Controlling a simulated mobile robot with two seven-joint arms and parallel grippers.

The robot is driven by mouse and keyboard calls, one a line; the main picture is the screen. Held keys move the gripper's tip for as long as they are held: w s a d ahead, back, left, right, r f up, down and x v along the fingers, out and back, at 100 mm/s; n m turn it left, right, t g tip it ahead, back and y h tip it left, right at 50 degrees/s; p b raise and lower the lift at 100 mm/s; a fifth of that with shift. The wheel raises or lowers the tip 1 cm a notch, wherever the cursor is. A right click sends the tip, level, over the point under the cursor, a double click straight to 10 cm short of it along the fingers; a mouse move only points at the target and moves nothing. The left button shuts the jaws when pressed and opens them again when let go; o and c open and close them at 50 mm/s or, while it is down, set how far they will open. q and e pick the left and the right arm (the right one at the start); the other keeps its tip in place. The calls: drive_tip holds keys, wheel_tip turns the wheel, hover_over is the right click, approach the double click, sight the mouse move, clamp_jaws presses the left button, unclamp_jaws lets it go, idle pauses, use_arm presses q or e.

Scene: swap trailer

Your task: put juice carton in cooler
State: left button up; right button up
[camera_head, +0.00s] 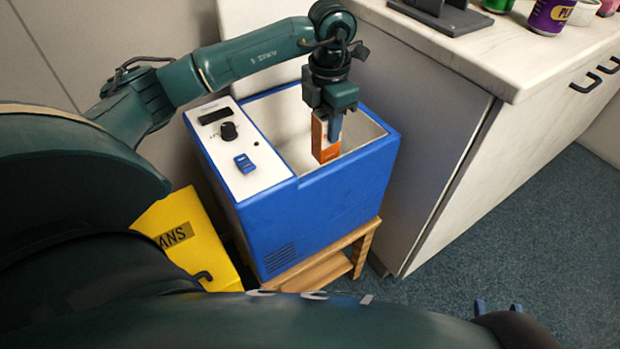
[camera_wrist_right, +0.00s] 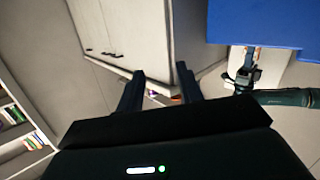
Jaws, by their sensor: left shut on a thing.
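The orange and white juice carton (camera_head: 325,146) hangs upright in my left gripper (camera_head: 335,118), which is shut on its top. The carton is at the open mouth of the blue cooler (camera_head: 325,207), over its pale inside. Its lower end is visible, but I cannot tell whether it touches the cooler floor. In the right wrist view the cooler (camera_wrist_right: 262,22) is at the top right, with my left gripper (camera_wrist_right: 245,78) below it. My right gripper (camera_wrist_right: 160,90) has its two fingers apart with nothing between them. Its blue fingertips seem to show at the bottom right of the head view (camera_head: 498,308).
The cooler stands on a wooden stool (camera_head: 325,268) between a yellow sign (camera_head: 190,240) and a white counter cabinet (camera_head: 440,130). A purple can (camera_head: 551,15), a green can and a grey stand (camera_head: 440,14) are on the counter. Blue carpet (camera_head: 520,230) is clear at the right.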

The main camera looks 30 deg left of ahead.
sight(325, 157)
use_arm(q)
drive_tip(key=shift+f, duration=0.4)
wheel_tip(325, 157, down, 9)
drive_tip(key=shift+f+b, duration=0.2)
drive_tip(key=shift+b, duration=1)
use_arm(e)
drive_tip(key=shift+a+n+t+y, duration=0.5)
drive_tip(key=shift+n+t+y, duration=0.1)
drive_tip(key=shift+t+y, duration=0.15)
use_arm(q)
drive_tip(key=shift+f, duration=0.1)
drive_tip(key=o, duration=1.1)
drive_tip(key=shift+r, duration=0.3)
wheel_tip(325, 157, up, 12)
drive_tip(key=p, duration=0.3)
drive_tip(key=shift+f, duration=0.2)
use_arm(e)
drive_tip(key=shift+d+f+m+g+h, duration=0.1)
drive_tip(key=shift+d+m+g+h, duration=0.5)
drive_tip(key=shift+g+h, duration=0.3)
